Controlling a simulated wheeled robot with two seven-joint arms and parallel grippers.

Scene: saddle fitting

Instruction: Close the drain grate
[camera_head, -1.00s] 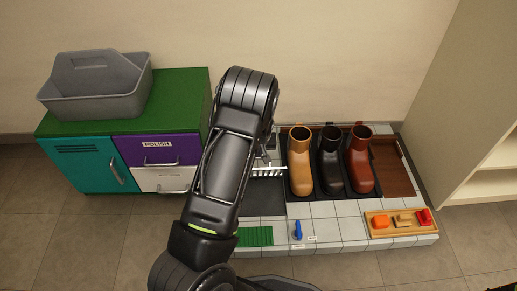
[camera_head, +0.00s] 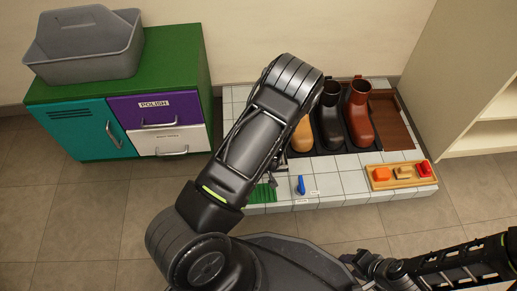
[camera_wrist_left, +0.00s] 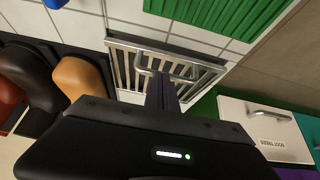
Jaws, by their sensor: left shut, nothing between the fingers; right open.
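The drain grate (camera_wrist_left: 130,68) shows in the left wrist view as a metal frame with pale parallel bars and a looped handle (camera_wrist_left: 182,72). It looks roughly flat among the tiles; I cannot tell whether it sits flush. My left gripper (camera_wrist_left: 162,88) is shut and empty, its fingertips over the grate by the handle. Whether they touch is unclear. In the head view my left arm hides the grate and most of that gripper. My right gripper (camera_head: 364,268) is open at the lower right, well away from the grate.
A green ribbed mat (camera_head: 262,192) and a blue lever (camera_head: 301,185) are on the tiled platform (camera_head: 345,183). Tan, black (camera_head: 329,117) and brown boots (camera_head: 358,115) stand behind. A wooden tray (camera_head: 397,183) is at right, a cabinet (camera_head: 85,135) at left.

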